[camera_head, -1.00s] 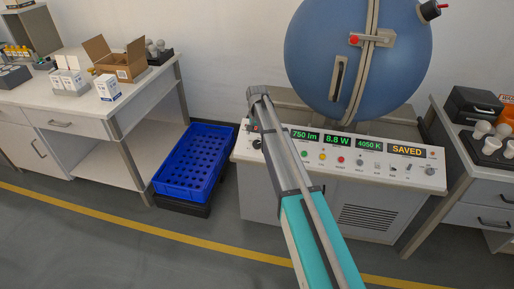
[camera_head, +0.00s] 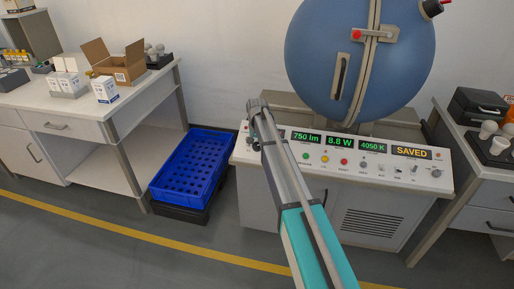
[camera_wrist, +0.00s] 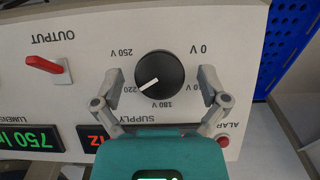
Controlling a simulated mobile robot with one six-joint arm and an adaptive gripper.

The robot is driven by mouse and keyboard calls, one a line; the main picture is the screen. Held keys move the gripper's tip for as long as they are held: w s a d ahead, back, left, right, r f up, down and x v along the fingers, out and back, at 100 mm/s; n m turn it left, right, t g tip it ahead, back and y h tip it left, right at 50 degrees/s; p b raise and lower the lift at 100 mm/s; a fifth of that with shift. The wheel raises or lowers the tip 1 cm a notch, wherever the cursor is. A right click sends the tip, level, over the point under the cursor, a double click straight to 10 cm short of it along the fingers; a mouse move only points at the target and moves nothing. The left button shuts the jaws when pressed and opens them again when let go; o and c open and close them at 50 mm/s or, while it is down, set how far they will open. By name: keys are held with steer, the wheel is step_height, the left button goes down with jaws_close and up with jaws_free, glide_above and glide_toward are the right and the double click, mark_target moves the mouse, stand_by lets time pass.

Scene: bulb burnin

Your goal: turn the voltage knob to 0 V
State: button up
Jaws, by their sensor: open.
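The black voltage knob (camera_wrist: 159,76) sits on the light panel in the wrist view, inside a printed scale marked SUPPLY that appears upside down. Its white pointer line aims lower left, toward the 220 V mark. The 0 V mark (camera_wrist: 198,50) is at the upper right and 250 V at the upper left. My gripper (camera_wrist: 161,74) is open, with one finger on each side of the knob and a visible gap on both sides. In the head view my arm covers the panel's left end, and I cannot clearly make out the knob there.
In the wrist view, a red OUTPUT switch (camera_wrist: 44,63) lies left of the knob and a red ALARM lamp (camera_wrist: 222,141) lower right. A blue sphere (camera_head: 350,60) rises behind the panel displays (camera_head: 340,142).

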steer(key=shift+c, duration=0.2)
steer(key=c, duration=1.1)
